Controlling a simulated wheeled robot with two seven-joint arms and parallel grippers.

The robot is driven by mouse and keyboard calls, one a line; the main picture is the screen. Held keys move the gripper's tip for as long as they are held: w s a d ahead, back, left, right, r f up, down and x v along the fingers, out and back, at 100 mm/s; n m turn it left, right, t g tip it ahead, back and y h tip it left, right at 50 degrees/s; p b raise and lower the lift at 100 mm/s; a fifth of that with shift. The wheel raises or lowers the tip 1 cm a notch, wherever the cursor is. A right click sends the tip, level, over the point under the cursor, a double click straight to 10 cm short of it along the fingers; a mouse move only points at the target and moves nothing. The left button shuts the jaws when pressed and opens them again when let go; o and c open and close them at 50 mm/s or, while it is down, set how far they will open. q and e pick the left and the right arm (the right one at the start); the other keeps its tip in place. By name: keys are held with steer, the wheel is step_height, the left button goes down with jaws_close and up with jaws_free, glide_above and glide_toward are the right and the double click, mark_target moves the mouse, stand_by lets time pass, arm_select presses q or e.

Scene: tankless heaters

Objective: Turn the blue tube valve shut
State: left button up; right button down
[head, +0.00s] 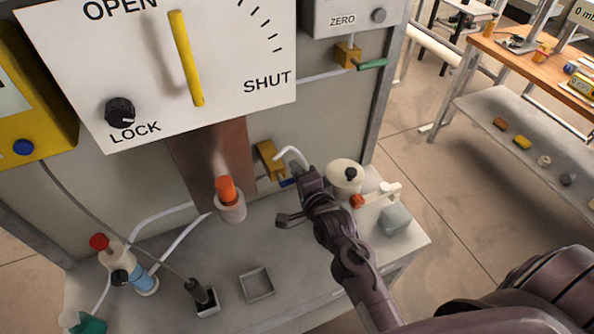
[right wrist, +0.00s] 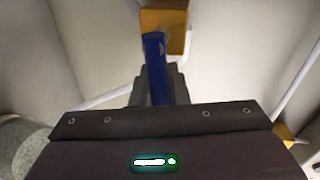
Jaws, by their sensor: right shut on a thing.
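The blue tube valve has a yellow body (head: 268,160) on a white tube at the heater's front, above the bench. Its blue handle (head: 288,183) shows only in part in the head view, beside my right gripper (head: 298,180). In the right wrist view the blue handle (right wrist: 155,62) runs from the yellow body (right wrist: 165,30) down between the dark fingers (right wrist: 158,88). My right gripper is shut on the handle, and the fingers hide its lower end. My left gripper is not in view.
A white round canister (head: 345,176) stands close to my right gripper. A white lever with a red end (head: 378,196) and a grey block (head: 395,220) are right of my arm. An orange-topped cylinder (head: 228,195) is to the left. A green-handled valve (head: 370,65) is higher up.

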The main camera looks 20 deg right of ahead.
stand_by(0.3)
steer(key=c, duration=1.4)
jaws_free()
steer(key=s+r+b, duration=0.1)
steer(key=s+b, duration=0.1)
steer(key=s, duration=0.5)
steer(key=shift+s+r, duration=0.25)
steer(key=shift+s, duration=0.1)
steer(key=shift+d, duration=0.1)
